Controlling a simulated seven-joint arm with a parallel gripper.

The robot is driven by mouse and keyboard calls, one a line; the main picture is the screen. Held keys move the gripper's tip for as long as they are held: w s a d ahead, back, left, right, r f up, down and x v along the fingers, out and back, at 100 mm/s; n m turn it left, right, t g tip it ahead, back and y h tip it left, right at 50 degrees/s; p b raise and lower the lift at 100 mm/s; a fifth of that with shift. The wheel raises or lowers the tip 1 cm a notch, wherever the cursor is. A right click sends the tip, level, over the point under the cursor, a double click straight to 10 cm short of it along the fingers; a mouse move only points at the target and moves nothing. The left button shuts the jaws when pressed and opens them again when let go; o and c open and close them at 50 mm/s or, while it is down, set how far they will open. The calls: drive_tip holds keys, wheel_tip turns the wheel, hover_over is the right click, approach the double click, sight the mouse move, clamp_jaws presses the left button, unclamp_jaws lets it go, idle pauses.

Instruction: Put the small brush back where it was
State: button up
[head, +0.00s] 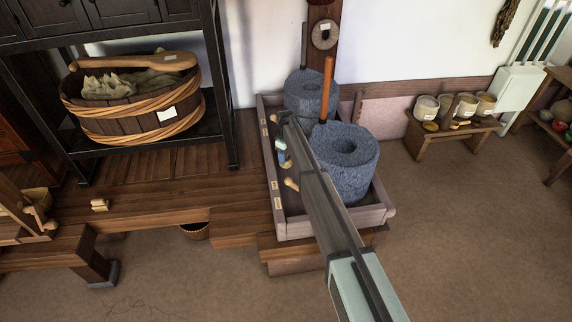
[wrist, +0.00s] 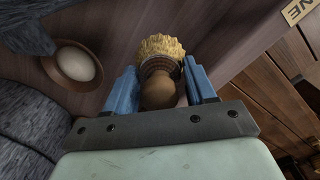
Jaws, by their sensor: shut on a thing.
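In the wrist view, the small brush (wrist: 158,68) has straw-coloured bristles, a bound dark neck and a round brown wooden handle end. My gripper (wrist: 162,85) is shut on it, with blue fingers on either side of the handle and neck. In the head view, my gripper (head: 284,158) is low over the left part of the wooden tray (head: 372,222) that holds the stone quern (head: 347,165). I cannot tell whether the bristles touch the tray floor.
A blue-grey millstone with an upright wooden handle (head: 327,85) stands close right of my gripper. A second stone (head: 312,95) stands behind. A small wooden piece (head: 291,184) lies nearer in the tray. The wrist view shows a round wooden item with a pale top (wrist: 76,64).

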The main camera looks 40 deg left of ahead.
drive_tip(key=shift+f, duration=2.5)
drive_tip(key=o, duration=1)
drive_tip(key=shift+f, duration=0.1)
wheel_tip(320, 180, up, 12)
drive_tip(key=shift+r, duration=0.15)
drive_tip(key=shift+d, duration=0.1)
